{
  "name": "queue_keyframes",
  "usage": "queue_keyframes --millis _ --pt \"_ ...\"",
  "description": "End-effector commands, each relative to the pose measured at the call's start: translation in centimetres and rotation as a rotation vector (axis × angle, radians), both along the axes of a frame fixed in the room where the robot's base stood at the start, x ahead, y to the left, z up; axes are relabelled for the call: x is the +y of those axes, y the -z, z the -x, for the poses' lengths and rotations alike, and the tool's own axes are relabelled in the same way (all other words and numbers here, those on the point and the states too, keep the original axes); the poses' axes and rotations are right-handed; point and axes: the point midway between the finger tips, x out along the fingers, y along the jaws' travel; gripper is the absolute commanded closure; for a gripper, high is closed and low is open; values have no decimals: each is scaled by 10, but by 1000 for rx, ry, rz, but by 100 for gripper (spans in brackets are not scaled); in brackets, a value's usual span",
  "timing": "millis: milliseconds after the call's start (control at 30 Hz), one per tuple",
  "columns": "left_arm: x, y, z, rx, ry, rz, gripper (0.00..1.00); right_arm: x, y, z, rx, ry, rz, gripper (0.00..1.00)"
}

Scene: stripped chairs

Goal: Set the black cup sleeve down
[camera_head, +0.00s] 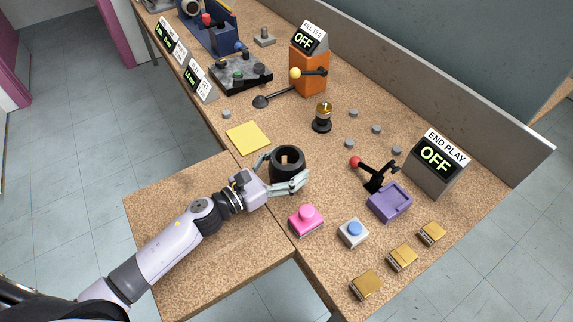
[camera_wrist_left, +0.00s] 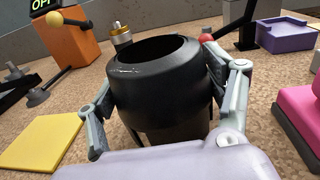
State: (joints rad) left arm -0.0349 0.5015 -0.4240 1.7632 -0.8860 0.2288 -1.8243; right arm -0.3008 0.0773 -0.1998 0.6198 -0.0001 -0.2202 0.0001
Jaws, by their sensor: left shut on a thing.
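The black cup sleeve (camera_head: 289,177) is a thick dark ring, upright, near the inner corner of the corkboard-like bench top. My left gripper (camera_head: 280,175) reaches in from the left with its fingers around the sleeve and is shut on it. In the left wrist view the sleeve (camera_wrist_left: 158,90) fills the middle, with one finger against each side. Its lower part is partly hidden by my gripper's body, so I cannot tell whether it touches the bench. My right gripper does not show.
A yellow square pad (camera_head: 248,137) lies to the upper left of the sleeve. A pink button (camera_head: 306,220) stands close below it, with a blue button (camera_head: 352,232) farther right. A purple tray (camera_head: 389,202) and red-knobbed lever (camera_head: 374,175) stand to the right.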

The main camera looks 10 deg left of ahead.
Motion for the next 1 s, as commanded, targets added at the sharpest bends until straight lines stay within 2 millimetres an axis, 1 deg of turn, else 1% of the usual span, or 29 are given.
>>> queue_keyframes --millis 100,133,400,733,867,900,1000 --pt "0 5 0 0 0 0 53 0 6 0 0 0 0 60" --pt "0 4 0 0 0 0 24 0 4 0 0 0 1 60" --pt "0 3 0 0 0 0 6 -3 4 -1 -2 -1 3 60" --pt "0 2 0 0 0 0 5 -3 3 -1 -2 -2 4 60" --pt "0 -4 0 -1 0 -1 5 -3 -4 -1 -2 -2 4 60" --pt "4 2 5 2 -1 -1 5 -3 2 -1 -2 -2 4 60" --pt "14 3 18 2 -1 0 5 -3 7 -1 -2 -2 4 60"
